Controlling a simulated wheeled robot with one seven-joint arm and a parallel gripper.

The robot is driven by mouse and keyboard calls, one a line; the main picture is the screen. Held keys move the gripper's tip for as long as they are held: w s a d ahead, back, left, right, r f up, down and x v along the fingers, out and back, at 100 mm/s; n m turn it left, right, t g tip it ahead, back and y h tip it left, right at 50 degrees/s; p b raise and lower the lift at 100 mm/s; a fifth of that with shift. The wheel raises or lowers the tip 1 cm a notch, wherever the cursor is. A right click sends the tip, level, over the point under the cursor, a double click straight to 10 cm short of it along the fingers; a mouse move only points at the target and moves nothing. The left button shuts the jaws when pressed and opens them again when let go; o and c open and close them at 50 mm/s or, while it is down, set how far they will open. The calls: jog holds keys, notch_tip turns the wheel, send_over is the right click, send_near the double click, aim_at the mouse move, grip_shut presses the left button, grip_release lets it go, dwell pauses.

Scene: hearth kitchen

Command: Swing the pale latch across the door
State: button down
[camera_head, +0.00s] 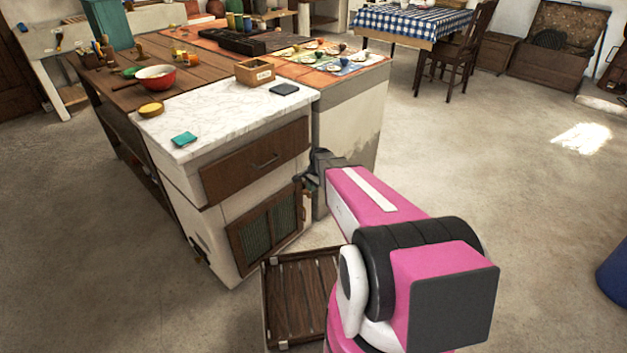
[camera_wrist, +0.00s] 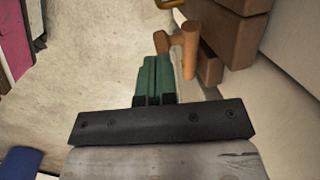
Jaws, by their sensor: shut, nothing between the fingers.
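The door (camera_head: 265,228) is a brown wooden frame with dark green panels, low on the front of the white cabinet, and looks shut. A pale tan wooden latch (camera_wrist: 190,50) shows in the wrist view beside brown woodwork; its stubby cross piece reaches left to just beyond my fingertips. In the head view the latch is small and mostly hidden near the door's right edge. My gripper (camera_wrist: 154,62) has green fingers pressed together and empty. Its tips are close to the latch; I cannot tell whether they touch. In the head view my gripper (camera_head: 306,176) is at the cabinet's right front corner.
A drawer (camera_head: 255,160) is above the door, under a marble top (camera_head: 230,112) with a teal cloth and a small wooden box. A slatted dark wooden piece (camera_head: 295,300) is on the floor in front. Open floor lies to the right.

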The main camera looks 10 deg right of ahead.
aim_at(309, 196)
jog(key=shift+a+f, duration=0.2)
jog(key=shift+f, duration=0.85)
jog(key=shift+s+a+f+h, duration=0.3)
jog(key=shift+a+f+h, duration=0.05)
jog(key=shift+h, duration=0.05)
jog(key=shift+s+a+f+t, duration=0.1)
jog(key=shift+a+f+t, duration=0.05)
jog(key=shift+f+t, duration=0.2)
jog(key=shift+r, duration=0.1)
